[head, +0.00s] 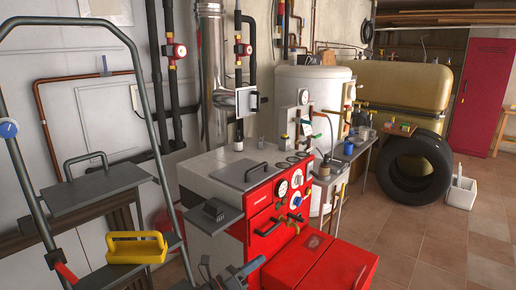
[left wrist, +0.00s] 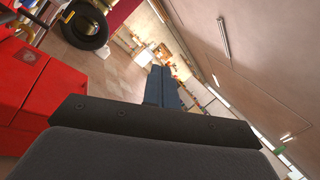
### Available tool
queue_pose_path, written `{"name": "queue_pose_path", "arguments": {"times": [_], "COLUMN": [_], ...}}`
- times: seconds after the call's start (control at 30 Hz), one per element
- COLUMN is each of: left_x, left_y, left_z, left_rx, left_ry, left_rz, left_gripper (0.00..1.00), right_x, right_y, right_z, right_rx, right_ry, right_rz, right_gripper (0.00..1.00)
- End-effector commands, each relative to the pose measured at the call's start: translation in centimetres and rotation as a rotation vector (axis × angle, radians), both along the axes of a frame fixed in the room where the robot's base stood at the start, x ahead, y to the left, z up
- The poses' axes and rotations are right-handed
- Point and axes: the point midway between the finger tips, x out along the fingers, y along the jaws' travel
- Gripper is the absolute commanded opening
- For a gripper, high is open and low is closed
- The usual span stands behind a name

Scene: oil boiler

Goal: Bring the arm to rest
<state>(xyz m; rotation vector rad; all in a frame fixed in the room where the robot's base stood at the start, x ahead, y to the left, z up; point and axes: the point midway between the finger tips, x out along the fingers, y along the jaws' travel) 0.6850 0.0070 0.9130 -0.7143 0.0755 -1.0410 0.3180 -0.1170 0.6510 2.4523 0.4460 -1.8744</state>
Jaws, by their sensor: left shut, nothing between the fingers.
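My left gripper (head: 252,266) shows at the bottom of the head view, low in front of the red boiler (head: 276,212). Its fingers are shut with nothing between them. In the left wrist view the closed dark fingers (left wrist: 158,74) point away from the camera over the tiled floor, touching nothing. Most of my left arm is outside the head view. My right gripper is in neither view.
A stepladder (head: 160,135) with a yellow caddy (head: 137,247) stands at the left. A red box section (head: 320,262) of the boiler is close on the right. A tyre (head: 414,166) and white container (head: 461,192) stand farther back. Tiled floor (head: 440,240) is clear at right.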

Motion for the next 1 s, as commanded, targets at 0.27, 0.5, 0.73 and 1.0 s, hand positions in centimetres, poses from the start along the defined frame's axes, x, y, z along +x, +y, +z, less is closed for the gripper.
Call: {"name": "queue_pose_path", "arguments": {"times": [0.27,0.5,0.73,1.0], "left_x": [-1.3,-4.8,-11.9,-24.6], "left_y": [4.1,8.6,11.9,13.5], "left_z": [-2.2,-8.0,-15.2,-21.9], "left_rx": [-0.485,-0.874,-1.210,-1.532], "left_ry": [0.498,0.944,1.368,1.829], "left_rz": [0.276,0.530,0.806,1.193], "left_gripper": [0.00,0.00,0.00,0.00], "right_x": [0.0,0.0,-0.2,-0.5], "right_y": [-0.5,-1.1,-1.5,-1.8], "right_z": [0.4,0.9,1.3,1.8], "right_rx": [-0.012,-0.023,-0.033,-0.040], "right_ry": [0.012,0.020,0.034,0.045], "right_rz": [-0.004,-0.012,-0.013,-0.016], "right_gripper": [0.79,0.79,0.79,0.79]}}
